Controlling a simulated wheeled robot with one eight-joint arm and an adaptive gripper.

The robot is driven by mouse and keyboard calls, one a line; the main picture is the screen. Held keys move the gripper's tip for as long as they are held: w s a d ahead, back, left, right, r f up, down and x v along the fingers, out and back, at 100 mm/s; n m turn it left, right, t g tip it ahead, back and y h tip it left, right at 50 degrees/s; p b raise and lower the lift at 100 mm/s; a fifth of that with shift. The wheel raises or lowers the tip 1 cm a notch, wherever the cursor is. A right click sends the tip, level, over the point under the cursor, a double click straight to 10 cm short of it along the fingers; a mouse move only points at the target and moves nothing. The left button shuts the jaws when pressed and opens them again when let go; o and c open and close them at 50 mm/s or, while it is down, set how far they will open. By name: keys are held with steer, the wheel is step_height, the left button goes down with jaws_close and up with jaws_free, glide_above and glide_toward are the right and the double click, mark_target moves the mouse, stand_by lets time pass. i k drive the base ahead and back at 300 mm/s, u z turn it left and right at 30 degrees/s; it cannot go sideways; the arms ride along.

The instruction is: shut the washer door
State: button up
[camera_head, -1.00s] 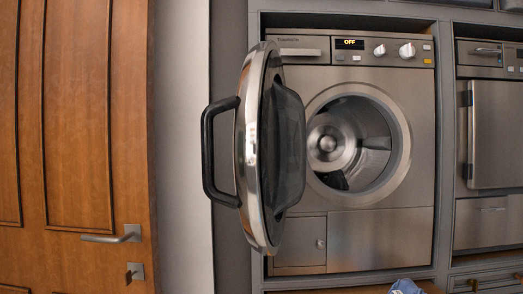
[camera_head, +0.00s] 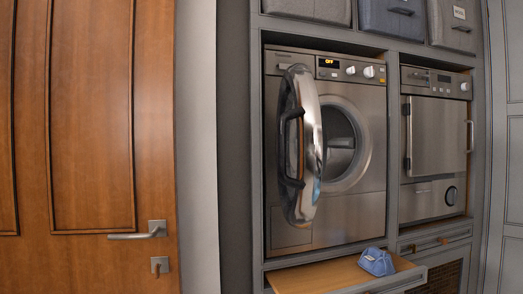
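The washer (camera_head: 345,212) stands in a grey cabinet frame, its display reading OFF. Its round door (camera_head: 311,150) is hinged on the left and stands open, swung outward toward me, with a black curved handle (camera_head: 287,150) on its outer side. The washer's round opening (camera_head: 347,145) shows partly to the right of the door, with the metal drum inside. The door covers the left part of the opening. My gripper is not in view.
A wooden bench shelf (camera_head: 325,274) juts out below the washer, with a blue cloth-like item (camera_head: 376,262) on it. A second appliance (camera_head: 437,137) with a closed square door is at right. Grey bins (camera_head: 397,20) sit above. A wooden door (camera_head: 90,120) is at left.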

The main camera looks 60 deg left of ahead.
mark_target(299, 197)
steer(key=k, duration=0.95)
steer(key=u, duration=1.95)
steer(key=i, duration=1)
steer(key=z, duration=0.6)
steer(key=k, duration=0.15)
steer(key=u, duration=0.1)
